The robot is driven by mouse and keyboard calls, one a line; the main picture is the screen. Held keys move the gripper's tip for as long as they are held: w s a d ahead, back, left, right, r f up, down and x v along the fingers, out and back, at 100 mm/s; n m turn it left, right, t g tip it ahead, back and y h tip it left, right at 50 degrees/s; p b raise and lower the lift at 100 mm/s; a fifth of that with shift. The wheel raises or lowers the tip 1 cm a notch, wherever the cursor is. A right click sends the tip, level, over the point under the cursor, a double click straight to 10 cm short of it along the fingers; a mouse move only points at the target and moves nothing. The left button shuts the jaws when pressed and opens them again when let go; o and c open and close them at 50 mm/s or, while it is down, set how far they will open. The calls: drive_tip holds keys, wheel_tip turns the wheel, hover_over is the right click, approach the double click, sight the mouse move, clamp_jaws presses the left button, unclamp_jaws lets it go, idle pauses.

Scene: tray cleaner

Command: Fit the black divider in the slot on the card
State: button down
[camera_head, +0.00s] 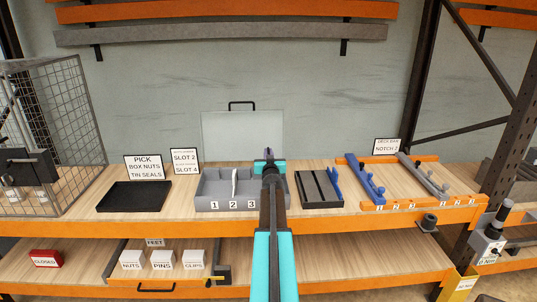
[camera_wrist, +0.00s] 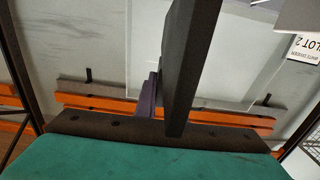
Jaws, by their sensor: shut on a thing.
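My gripper (camera_head: 267,160) is above the right part of the grey tray (camera_head: 213,188) in the head view, its arm hiding the tray's right side. In the wrist view, a dark flat plate (camera_wrist: 190,65), apparently the black divider, rises from my gripper (camera_wrist: 155,95), which is shut on it. I cannot make out the divider in the head view. The tray front shows labels 1, 2 and 3; anything further right is hidden. A white divider (camera_head: 235,182) stands upright behind label 2. The card (camera_head: 185,161) reads SLOT 2 and SLOT 4; its smaller lines are too small to read.
A black shallow tray (camera_head: 134,197) lies at left. A dark rack (camera_head: 318,190) stands close right of my arm, with blue and grey notched bars (camera_head: 365,180) beyond. A pale panel with a handle (camera_head: 242,128) stands behind the tray. A wire cage (camera_head: 58,130) is far left.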

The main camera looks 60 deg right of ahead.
drive_tip(key=shift+f+b, duration=1.4)
drive_tip(key=shift+f, duration=0.4)
drive_tip(key=shift+f+b, duration=3.05)
drive_tip(key=shift+f, duration=0.85)
idle(2.3)
